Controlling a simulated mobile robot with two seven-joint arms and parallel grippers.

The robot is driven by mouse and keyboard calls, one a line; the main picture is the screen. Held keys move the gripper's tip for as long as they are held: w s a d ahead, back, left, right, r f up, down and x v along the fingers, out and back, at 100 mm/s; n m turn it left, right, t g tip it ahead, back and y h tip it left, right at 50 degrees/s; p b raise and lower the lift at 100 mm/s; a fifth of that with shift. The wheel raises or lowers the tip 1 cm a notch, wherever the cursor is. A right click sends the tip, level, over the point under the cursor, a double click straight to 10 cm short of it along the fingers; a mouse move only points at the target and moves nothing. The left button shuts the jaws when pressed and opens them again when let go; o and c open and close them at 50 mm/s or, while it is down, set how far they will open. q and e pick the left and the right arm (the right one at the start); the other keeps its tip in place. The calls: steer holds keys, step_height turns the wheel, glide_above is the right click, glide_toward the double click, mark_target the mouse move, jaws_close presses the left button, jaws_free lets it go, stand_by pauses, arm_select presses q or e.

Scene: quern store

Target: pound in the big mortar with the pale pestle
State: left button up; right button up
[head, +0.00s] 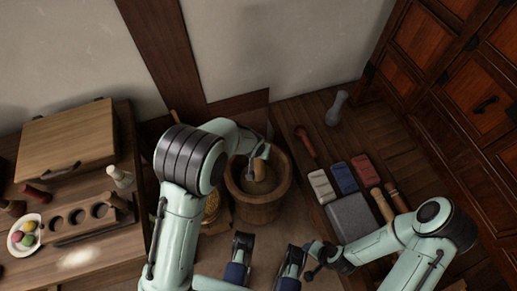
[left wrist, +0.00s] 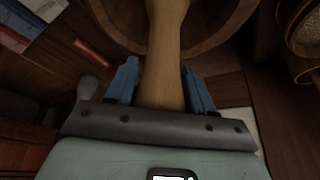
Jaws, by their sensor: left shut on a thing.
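The big mortar (head: 257,208) is a round wooden tub standing on the floor between two low benches. It also shows at the top of the left wrist view (left wrist: 215,38). My left gripper (left wrist: 160,80) is shut on a pale tan wooden pestle (left wrist: 164,45), which lies between its blue fingers. In the head view the pestle (head: 258,171) is over the mortar's hollow, its end within the rim. I cannot tell whether it touches the bottom. My right gripper (head: 265,260) is open and empty, in front of the mortar.
The left bench holds a wooden box (head: 66,142), a plate of coloured balls (head: 25,236) and a holed block (head: 88,216). The right bench holds a grey pestle-like piece (head: 336,109), a red-brown one (head: 305,141), folded cloths (head: 343,178) and a grey block (head: 352,217). Cabinets stand right.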

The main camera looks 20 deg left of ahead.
arm_select(q)
step_height(320, 180, down, 6)
steer(key=shift+r+b, duration=0.15)
steer(key=shift+b, duration=1.1)
arm_select(e)
step_height(320, 180, down, 4)
steer(key=shift+r, duration=0.1)
arm_select(q)
steer(key=shift+f, duration=0.2)
arm_select(e)
steer(key=shift+s, duration=0.1)
arm_select(q)
steer(key=shift+f, duration=0.15)
steer(key=shift+r, duration=0.3)
step_height(320, 180, up, 8)
steer(key=p, duration=0.5)
steer(key=shift+w+p, duration=0.1)
steer(key=shift+p, duration=0.3)
arm_select(e)
step_height(320, 180, up, 7)
arm_select(q)
steer(key=shift+f+b, duration=2.25)
steer(key=shift+f, duration=1.65)
arm_select(e)
steer(key=shift+f, duration=2.7)
arm_select(q)
steer(key=shift+f, duration=0.1)
